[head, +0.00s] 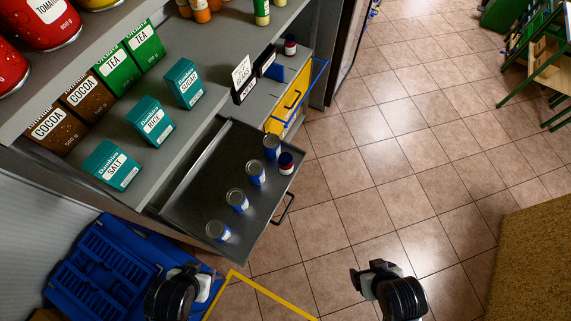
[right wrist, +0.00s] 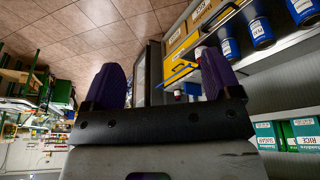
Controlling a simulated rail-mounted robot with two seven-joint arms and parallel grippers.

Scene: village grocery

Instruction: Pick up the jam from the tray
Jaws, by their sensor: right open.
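The tray (head: 195,190) is a dark grey pulled-out drawer in the head view. My right gripper (head: 372,275) is over the floor, right of and below the tray, apart from the jar. In the right wrist view its fingers (right wrist: 163,78) are spread with nothing held. My left gripper (head: 203,285) is at the lower left; its jaws are unclear.
Shelves with teal boxes (head: 147,122) and other groceries rise at the left. Another dark jar (head: 290,45) stands farther back. A yellow bin (head: 289,98) is behind the tray, and a blue crate (head: 100,268) lies lower left.

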